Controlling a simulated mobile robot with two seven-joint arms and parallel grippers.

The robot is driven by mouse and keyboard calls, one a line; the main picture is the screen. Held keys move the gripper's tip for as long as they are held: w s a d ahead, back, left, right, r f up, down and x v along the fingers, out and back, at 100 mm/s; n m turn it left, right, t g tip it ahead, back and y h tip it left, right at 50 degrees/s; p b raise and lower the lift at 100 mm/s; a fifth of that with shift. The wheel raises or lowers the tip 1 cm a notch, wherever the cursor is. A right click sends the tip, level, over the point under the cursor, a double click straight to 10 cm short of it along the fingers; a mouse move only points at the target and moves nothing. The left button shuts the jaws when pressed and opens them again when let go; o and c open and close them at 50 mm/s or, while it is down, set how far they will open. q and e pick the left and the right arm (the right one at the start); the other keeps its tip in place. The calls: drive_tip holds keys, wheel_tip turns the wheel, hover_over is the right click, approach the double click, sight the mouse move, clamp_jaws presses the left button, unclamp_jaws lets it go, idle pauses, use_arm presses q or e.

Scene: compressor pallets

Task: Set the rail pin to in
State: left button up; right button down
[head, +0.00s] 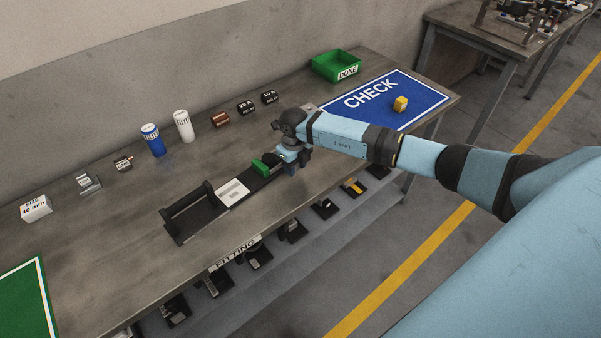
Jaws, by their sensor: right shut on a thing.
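A dark rail (240,187) lies on the workbench, with a green block (261,167) near its far right end. My right gripper (284,160) is low over that end, beside the green block. It is shut on a small part there, which looks to be the rail pin. The hand hides the pin, so I cannot tell whether it is in or out. My left gripper is not in view.
A black open holder (190,213) and a white card (233,192) sit left of the hand. Filters and small labelled parts stand along the back.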

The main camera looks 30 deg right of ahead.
drive_tip(key=shift+w, duration=0.1)
drive_tip(key=c, duration=0.7)
unclamp_jaws()
wheel_tip(320, 180, up, 14)
drive_tip(key=shift+f+b, duration=0.1)
drive_tip(key=shift+b, duration=0.25)
